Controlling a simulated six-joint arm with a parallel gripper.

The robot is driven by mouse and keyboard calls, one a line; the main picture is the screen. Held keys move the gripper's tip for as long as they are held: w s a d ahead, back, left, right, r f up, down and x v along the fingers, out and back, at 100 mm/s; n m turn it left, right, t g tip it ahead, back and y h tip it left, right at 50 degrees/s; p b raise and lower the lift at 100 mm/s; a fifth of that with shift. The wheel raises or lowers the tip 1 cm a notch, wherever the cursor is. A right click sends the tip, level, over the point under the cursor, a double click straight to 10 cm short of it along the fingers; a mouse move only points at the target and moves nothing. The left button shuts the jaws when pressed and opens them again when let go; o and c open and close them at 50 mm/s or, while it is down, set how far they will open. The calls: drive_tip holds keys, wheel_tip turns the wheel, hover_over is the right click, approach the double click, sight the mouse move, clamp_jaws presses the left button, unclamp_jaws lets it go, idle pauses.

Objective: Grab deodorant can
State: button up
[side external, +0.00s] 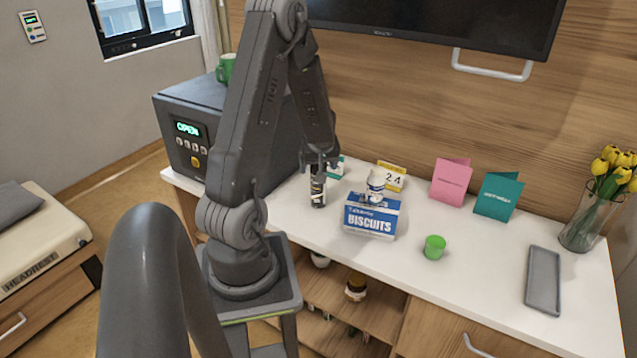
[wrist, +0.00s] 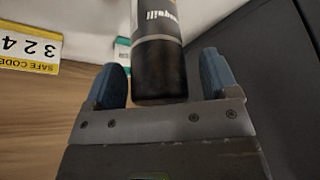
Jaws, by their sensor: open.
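The deodorant can (side external: 318,187) is dark with a pale lettered band and stands upright on the white counter, left of the biscuits box. In the wrist view the can (wrist: 158,60) shows up close, its dark end between my two blue finger pads. My gripper (side external: 320,163) is at the can's top in the side view, with the fingers on either side. In the wrist view my gripper (wrist: 160,82) is open, with gaps visible between each pad and the can.
The biscuits box (side external: 371,216) with a white bottle (side external: 376,185) on it stands close right of the can. A grey safe (side external: 190,140) stands left behind. The counter's front is fairly clear.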

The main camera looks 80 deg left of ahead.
drive_tip(key=c, duration=1.3)
drive_tip(key=shift+r, duration=0.15)
